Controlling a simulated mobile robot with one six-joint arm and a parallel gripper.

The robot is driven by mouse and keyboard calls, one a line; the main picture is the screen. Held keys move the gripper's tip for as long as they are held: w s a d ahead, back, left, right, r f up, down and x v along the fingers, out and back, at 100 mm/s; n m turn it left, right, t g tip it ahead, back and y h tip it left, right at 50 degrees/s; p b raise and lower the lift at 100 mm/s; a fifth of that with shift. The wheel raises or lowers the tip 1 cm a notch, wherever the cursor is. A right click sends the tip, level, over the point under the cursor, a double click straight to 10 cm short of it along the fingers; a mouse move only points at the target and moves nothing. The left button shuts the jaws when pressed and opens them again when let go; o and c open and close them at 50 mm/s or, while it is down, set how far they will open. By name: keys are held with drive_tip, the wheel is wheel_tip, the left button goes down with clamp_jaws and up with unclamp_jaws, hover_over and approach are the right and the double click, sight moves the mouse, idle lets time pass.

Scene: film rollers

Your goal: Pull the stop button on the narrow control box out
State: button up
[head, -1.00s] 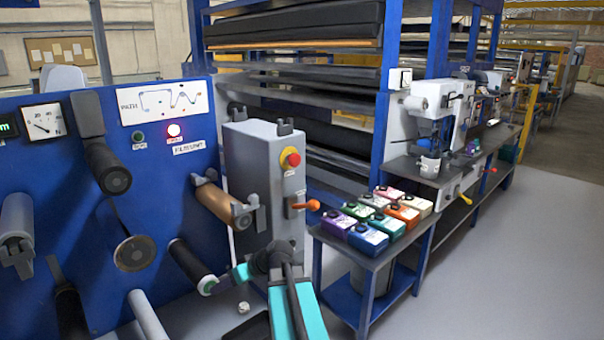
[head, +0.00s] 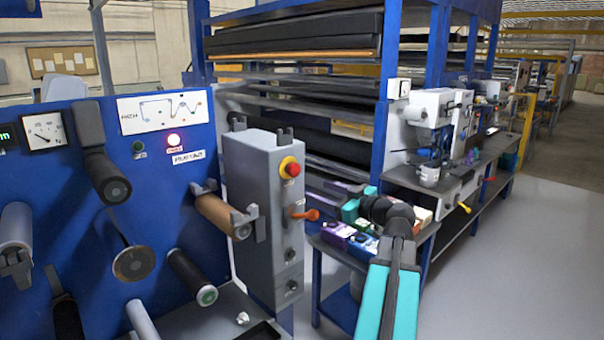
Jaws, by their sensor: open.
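The narrow control box (head: 250,190) is a tall grey cabinet standing just right of the blue machine panel. The stop button (head: 290,168) is a red mushroom head on a yellow collar, high on the box's right-hand face. Whether it is pressed in or out is too small to tell.
An orange-handled switch (head: 304,214) juts out below the stop button. A copper-coloured roller (head: 222,214) sits left of the box. A side table with several coloured boxes (head: 338,234) stands behind my arm. Grey floor (head: 500,270) is clear at right.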

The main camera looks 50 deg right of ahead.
sight(296, 170)
drive_tip(key=shift+s+d+r+t+h, duration=0.15)
drive_tip(key=shift+s+d+r, duration=0.25)
drive_tip(key=shift+s+r, duration=0.2)
drive_tip(key=shift+s+d+r+t+h, duration=0.15)
drive_tip(key=shift+s+d+r, duration=0.3)
drive_tip(key=shift+r, duration=0.2)
drive_tip(key=w+p, duration=0.1)
drive_tip(key=w, duration=0.3)
drive_tip(key=w+p, duration=0.2)
drive_tip(key=w, duration=0.2)
drive_tip(key=w+p, duration=0.1)
drive_tip(key=w, duration=0.3)
drive_tip(key=shift+w+d+r, duration=0.1)
drive_tip(key=shift+d, duration=0.3)
drive_tip(key=shift+w+p, duration=0.45)
drive_tip(key=shift+w, duration=0.3)
